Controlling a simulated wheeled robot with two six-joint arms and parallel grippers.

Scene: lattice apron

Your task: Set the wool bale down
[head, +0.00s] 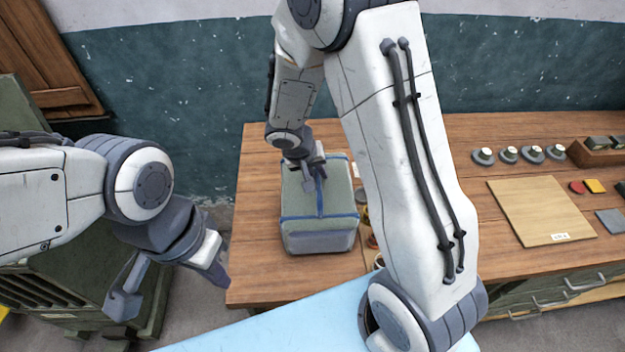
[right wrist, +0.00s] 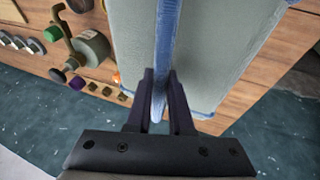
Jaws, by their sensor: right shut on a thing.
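The wool bale (head: 335,230) is a grey-green block with blue straps, at the left end of the wooden table in the head view. My right gripper (head: 308,178) is above its top and shut on a blue strap. In the right wrist view the strap (right wrist: 162,70) runs between the two fingers (right wrist: 160,108), with the bale (right wrist: 215,50) behind. I cannot tell whether the bale's underside touches the table. My left gripper (head: 168,283) is open and empty, left of the table and apart from the bale.
The wooden table (head: 265,270) has bare room left of the bale. A pale board (head: 540,210), several small round pieces (head: 508,154) and a wooden tray (head: 592,155) lie on the right. Small items beside the bale are partly hidden by my right arm. A green cabinet (head: 40,290) stands left.

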